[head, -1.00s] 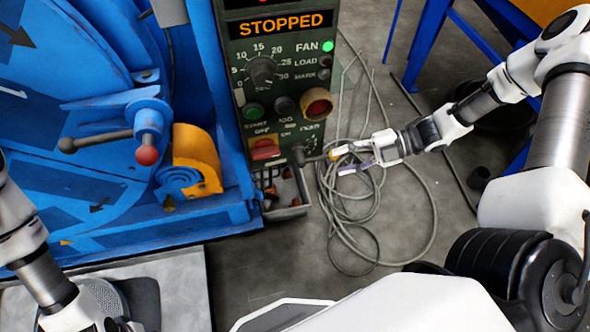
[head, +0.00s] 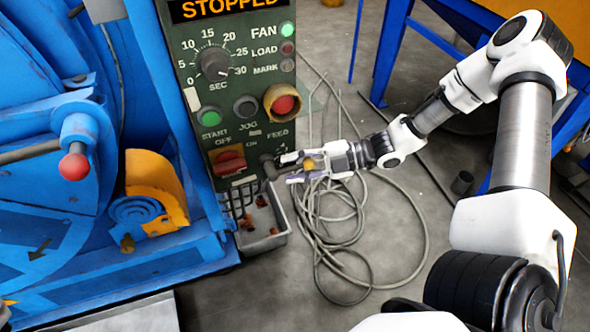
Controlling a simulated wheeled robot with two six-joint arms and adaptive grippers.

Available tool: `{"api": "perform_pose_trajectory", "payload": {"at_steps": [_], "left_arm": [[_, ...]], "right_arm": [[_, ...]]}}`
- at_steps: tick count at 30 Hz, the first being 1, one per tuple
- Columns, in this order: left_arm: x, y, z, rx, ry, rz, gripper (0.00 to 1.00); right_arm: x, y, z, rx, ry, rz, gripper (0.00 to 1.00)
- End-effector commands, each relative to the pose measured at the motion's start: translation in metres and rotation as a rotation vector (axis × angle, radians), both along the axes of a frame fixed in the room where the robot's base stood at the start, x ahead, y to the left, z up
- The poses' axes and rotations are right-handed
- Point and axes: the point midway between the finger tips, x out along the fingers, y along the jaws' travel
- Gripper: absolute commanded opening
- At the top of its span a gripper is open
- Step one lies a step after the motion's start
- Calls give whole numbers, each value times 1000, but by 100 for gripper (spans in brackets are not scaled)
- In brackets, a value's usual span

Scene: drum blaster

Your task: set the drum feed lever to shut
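The feed lever (head: 267,164) sticks out from the lower right of the green control panel (head: 200,135), below the FEED label. My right gripper (head: 287,168) reaches in from the right with its fingers on either side of the lever's outer end. A gap shows between the fingers, and a small yellow piece (head: 308,163), apparently the lever's knob, lies in it. I cannot tell whether a finger touches the lever. The lever's position marks are too small to read. My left gripper is out of view.
A red OFF/ON switch (head: 230,162) sits just left of the lever, and a red button in a yellow collar (head: 283,102) above it. A grey bin (head: 262,228) is below the panel. Coiled cable (head: 335,225) lies on the floor. The blue machine (head: 55,190) fills the left.

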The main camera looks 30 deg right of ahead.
Motion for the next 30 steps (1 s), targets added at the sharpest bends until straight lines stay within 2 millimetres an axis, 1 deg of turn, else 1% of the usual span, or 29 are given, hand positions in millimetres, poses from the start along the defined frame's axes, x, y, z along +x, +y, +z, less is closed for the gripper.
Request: {"api": "perform_pose_trajectory", "payload": {"at_steps": [1, 2, 3, 4, 5, 14, 20, 23, 26, 30], "left_arm": [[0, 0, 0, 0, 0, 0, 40], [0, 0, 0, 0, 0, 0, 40], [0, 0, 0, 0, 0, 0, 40], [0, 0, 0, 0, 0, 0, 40], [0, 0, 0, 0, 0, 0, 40], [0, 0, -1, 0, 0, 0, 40], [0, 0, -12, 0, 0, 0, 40], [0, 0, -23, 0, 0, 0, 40], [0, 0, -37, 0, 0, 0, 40], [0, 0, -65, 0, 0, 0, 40]], "right_arm": [[0, 0, 0, 0, 0, 0, 38], [0, 0, 0, 0, 0, 0, 28], [0, 0, 0, 0, 0, 0, 14], [0, 0, 0, 0, 0, 0, 3], [0, 0, 0, 0, 0, 0, 0], [0, 0, -1, 6, 0, 0, 0], [0, 0, -7, 50, -10, 0, 0], [0, 0, -12, 96, -20, 0, 0], [0, 1, -18, 156, -34, 0, 0], [0, 2, -27, 264, -62, 0, 0]]}}
